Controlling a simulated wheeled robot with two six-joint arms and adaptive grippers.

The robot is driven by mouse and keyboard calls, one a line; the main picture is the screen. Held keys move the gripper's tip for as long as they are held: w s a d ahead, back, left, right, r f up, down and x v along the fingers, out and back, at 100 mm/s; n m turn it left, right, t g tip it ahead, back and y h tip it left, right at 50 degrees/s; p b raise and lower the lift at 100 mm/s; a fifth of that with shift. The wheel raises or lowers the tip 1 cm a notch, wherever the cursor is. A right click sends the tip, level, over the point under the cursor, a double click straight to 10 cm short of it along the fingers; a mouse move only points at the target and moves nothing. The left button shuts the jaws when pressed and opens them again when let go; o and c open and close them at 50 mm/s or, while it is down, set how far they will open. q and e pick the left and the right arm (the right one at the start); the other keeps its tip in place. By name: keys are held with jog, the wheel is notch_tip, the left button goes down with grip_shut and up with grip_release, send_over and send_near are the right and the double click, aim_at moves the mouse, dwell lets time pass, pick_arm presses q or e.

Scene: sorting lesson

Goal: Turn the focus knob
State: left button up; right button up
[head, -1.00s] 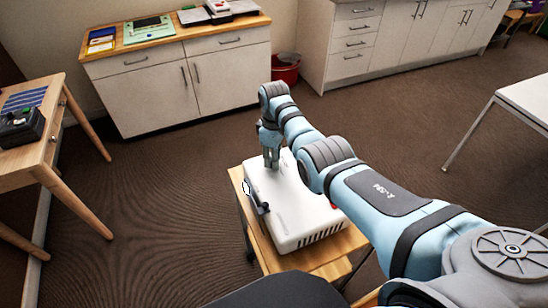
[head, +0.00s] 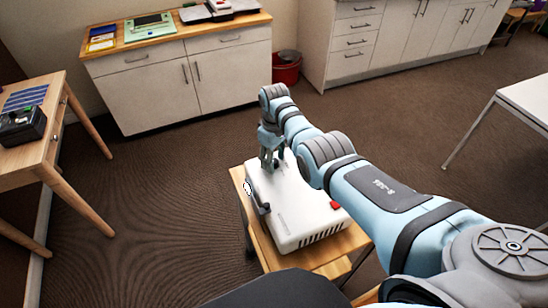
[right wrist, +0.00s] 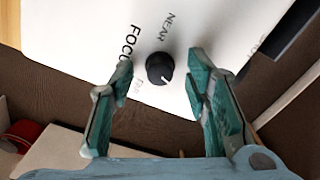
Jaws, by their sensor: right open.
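The focus knob (right wrist: 160,68) is a small black round knob with a white pointer line. It stands on a white panel with the printed words "FOCUS" and "NEAR" beside it in the right wrist view. The panel belongs to a white boxy device (head: 290,205) on a small wooden-topped stand. My right gripper (right wrist: 160,75) is open, with one teal finger on each side of the knob and a gap to each. In the head view the right gripper (head: 270,165) points down over the device's far end. The knob is hard to make out there. My left gripper is not in view.
The device has a red part (head: 335,205) on its right and a dark lever-like part (head: 264,208) on its left side. A wooden table (head: 45,150) stands at left, a cabinet (head: 180,75) behind, and a red bin (head: 286,70) near it. Open floor lies between.

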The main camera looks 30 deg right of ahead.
aim_at(274, 161)
notch_tip(274, 161, up, 12)
dwell(0.3)
dwell(0.3)
